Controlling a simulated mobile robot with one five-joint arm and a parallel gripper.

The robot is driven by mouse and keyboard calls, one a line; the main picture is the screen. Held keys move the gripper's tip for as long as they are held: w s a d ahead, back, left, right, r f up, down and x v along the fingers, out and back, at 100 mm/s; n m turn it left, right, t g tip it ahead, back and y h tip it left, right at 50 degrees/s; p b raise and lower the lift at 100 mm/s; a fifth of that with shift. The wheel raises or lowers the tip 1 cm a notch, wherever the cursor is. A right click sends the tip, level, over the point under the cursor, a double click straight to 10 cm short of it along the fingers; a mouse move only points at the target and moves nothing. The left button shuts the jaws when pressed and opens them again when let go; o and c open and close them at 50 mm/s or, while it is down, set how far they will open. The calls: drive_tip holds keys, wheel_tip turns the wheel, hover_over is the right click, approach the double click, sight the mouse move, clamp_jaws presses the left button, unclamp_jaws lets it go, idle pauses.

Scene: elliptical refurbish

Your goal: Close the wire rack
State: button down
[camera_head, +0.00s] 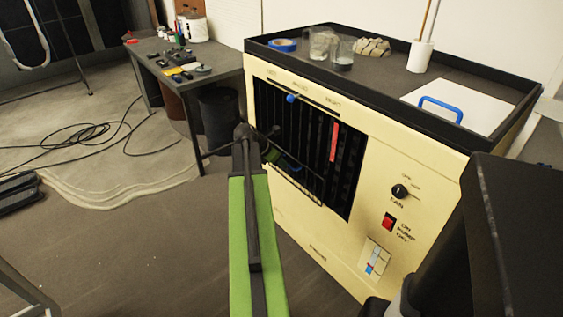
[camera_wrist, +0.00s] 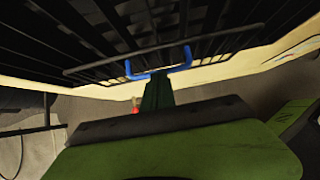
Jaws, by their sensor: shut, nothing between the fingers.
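The wire rack (camera_head: 303,189) is a black wire frame at the lower part of the dark slatted opening in the cream cabinet (camera_head: 340,255). It appears to stick out a little from the front. In the wrist view the rack's bar (camera_wrist: 225,38) crosses the top of the picture, with a blue handle (camera_wrist: 187,58) on it. My gripper (camera_wrist: 158,80) is shut and empty, its dark green tip right at the blue handle. Whether it touches the handle I cannot tell. In the head view my green arm partly hides the gripper (camera_head: 271,155) and the rack's left side.
The cabinet front has a black fan knob (camera_head: 399,191), a red switch (camera_head: 388,222) and a blue slider (camera_head: 291,98). Glasses and a blue-handled white panel (camera_head: 455,105) lie on top. A workbench (camera_head: 185,62) stands behind left. Cables (camera_head: 85,135) lie on the floor.

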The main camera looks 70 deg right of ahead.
drive_tip(key=a+f+p+v, duration=0.1)
drive_tip(key=p+v, duration=0.8)
drive_tip(key=v, duration=0.3)
drive_tip(key=shift+w+a+r, duration=0.3)
drive_tip(key=shift+r, duration=0.05)
